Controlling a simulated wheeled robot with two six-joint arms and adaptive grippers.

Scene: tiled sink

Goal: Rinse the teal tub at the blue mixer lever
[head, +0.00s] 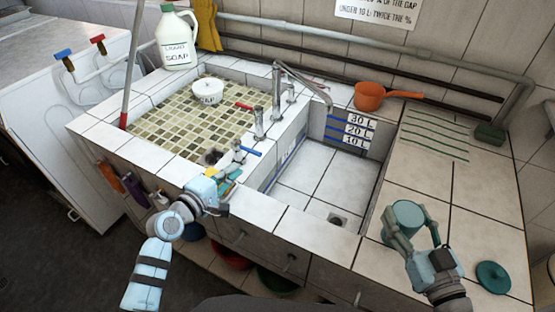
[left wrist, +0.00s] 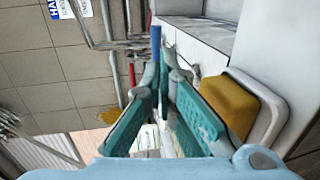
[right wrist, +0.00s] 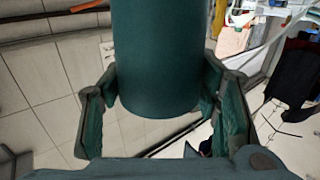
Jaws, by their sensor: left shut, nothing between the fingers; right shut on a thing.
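The teal tub (head: 408,214) is at the right side of the sink, over the tiled counter. My right gripper (head: 413,228) is shut around it, and it fills the upper middle of the right wrist view (right wrist: 157,60). I cannot tell whether it touches the tiles. The blue mixer lever (head: 250,151) sits on the tiled ledge left of the deep basin. My left gripper (head: 226,186) is shut and empty, in front of and a little below that lever. In the left wrist view the blue lever (left wrist: 156,40) shows just beyond the closed fingertips.
The deep basin (head: 310,180) is empty, with a metal spout (head: 305,78) above it. A red lever (head: 244,106) stands further back. An orange pan (head: 370,96) sits on the back rim. A teal lid (head: 493,277) lies on the counter right of my right gripper. A sponge (left wrist: 228,100) is near my left gripper.

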